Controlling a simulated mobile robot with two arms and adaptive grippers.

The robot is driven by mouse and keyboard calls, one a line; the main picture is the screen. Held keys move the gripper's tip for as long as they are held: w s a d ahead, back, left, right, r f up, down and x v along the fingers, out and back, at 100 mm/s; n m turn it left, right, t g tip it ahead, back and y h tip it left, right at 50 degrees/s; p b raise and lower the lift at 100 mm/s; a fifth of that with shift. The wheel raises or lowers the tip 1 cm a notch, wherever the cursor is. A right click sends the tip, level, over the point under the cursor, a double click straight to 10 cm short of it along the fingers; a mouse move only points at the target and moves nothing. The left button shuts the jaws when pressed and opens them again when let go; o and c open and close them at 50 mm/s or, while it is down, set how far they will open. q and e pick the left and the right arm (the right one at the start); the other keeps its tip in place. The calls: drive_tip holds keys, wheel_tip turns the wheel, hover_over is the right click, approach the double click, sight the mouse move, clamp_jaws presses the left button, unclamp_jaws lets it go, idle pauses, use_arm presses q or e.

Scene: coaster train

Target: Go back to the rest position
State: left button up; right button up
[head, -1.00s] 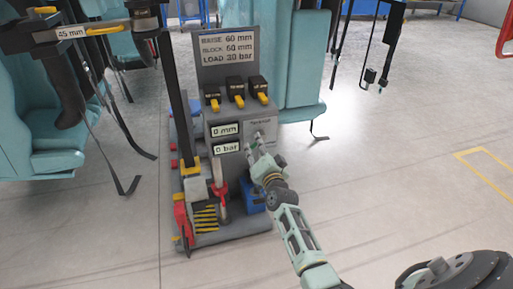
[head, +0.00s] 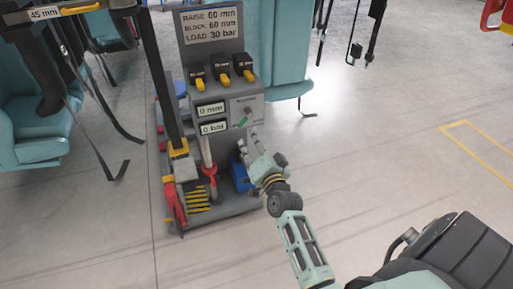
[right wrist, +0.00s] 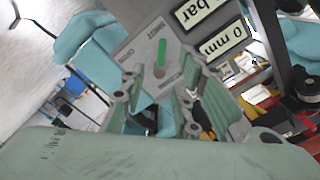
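My right arm comes in from the lower right in the head view. My right gripper (head: 247,144) is beside the lower right part of the grey control stand (head: 243,103), pulled off its panel. In the right wrist view the two fingers (right wrist: 165,105) stand apart with a gap between them, and nothing is held. Beyond them is the panel with a green lever (right wrist: 161,55). The lever also shows in the head view (head: 241,122). My left gripper is not in view.
The stand carries a sign reading raise 60 mm, block 60 mm, load 30 bar, several yellow-handled black switches (head: 222,72), and displays at 0 mm (head: 210,110) and 0 bar (head: 213,128). Teal seats (head: 40,130) hang at left. Floor at right is open.

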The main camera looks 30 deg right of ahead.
drive_tip(key=shift+v, duration=1.15)
